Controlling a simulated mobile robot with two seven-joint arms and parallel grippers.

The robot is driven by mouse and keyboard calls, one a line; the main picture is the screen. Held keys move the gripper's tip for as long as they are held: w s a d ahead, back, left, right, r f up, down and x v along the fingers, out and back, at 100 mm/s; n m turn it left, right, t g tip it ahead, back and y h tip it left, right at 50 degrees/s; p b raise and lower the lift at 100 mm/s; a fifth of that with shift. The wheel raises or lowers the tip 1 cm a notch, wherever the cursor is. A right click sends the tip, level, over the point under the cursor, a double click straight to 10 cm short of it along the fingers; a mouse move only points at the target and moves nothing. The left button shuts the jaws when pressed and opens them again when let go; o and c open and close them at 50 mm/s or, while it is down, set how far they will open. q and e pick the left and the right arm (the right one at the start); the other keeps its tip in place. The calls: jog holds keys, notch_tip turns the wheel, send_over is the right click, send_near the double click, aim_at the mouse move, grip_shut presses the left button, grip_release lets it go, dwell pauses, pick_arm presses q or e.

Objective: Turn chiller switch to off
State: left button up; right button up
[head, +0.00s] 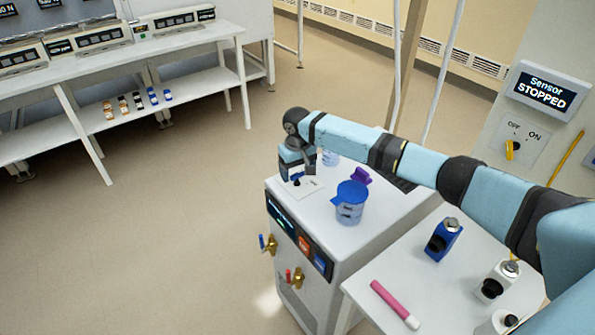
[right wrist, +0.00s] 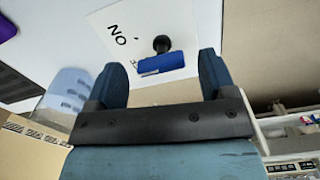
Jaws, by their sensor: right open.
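The chiller is a white cabinet (head: 340,225) with a dark display strip on its front. Its switch has a blue handle (right wrist: 161,64) on a black stem, on a white plate (head: 308,188) on the cabinet top. In the right wrist view, "ON" is readable upside down on the plate (right wrist: 105,30); the other lettering is mostly hidden, so I cannot tell the set position. My right gripper (head: 296,168) points down over the plate. Its open fingers (right wrist: 160,78) are on both sides of the blue handle, with gaps visible. My left gripper is not in view.
A blue-lidded jug (head: 350,203) and a purple item (head: 361,176) stand on the cabinet near my right arm. Valves (head: 268,244) stick out of its front. A "Sensor STOPPED" display (head: 545,88) hangs above a yellow-handled OFF/ON switch (head: 509,149). The floor at left is clear.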

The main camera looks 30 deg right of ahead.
jog(key=shift+f, duration=0.25)
jog(key=c, duration=0.9)
jog(key=shift+r+n+p, duration=0.25)
jog(key=shift+n+p, duration=0.35)
jog(key=shift+p, duration=0.2)
jog(key=shift+n+p, duration=1)
jog(key=shift+w+f+n+p, duration=0.15)
jog(key=shift+n+p, duration=0.75)
jog(key=shift+n, duration=0.5)
